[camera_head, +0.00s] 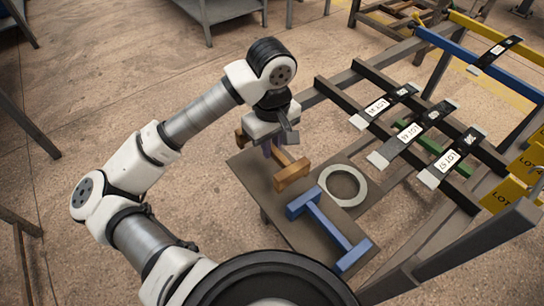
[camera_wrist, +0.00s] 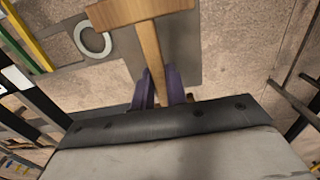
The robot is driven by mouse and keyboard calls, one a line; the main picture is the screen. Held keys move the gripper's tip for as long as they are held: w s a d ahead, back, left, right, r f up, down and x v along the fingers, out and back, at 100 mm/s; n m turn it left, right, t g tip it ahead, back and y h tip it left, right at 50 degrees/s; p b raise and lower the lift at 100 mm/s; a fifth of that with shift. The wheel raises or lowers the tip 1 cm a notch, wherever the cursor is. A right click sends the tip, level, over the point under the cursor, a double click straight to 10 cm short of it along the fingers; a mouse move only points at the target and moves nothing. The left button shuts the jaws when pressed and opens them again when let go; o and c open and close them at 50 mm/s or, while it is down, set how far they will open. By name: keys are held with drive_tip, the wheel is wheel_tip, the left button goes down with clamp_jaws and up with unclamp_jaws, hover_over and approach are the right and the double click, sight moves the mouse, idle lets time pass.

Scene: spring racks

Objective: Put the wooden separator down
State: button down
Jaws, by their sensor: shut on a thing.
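The wooden separator (camera_head: 291,174) is a light brown bar with a crosspiece at each end. My gripper (camera_head: 272,150) is shut on its bar over the small grey table (camera_head: 262,198). In the wrist view, the purple fingers of my gripper (camera_wrist: 160,90) stand on both sides of the bar of the wooden separator (camera_wrist: 151,45), and its near end is mostly hidden by the gripper. I cannot tell whether the separator touches the table top.
A blue separator (camera_head: 328,230) of like shape lies at the table's front right. A pale ring (camera_head: 361,189) lies beside it. To the right stands a dark rack (camera_head: 335,96) with labelled straps (camera_head: 408,132). Blue and yellow rails stand behind.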

wheel_tip(320, 180, down, 5)
drive_tip(key=shift+f, duration=0.15)
drive_tip(key=shift+f, duration=0.2)
idle(0.3)
drive_tip(key=c, duration=1.4)
unclamp_jaws()
drive_tip(key=shift+r, duration=0.15)
drive_tip(key=shift+r+p, duration=0.2)
drive_tip(key=shift+p, duration=0.2)
wheel_tip(320, 180, up, 12)
drive_tip(key=shift+f+b, duration=0.15)
drive_tip(key=shift+b, duration=0.55)
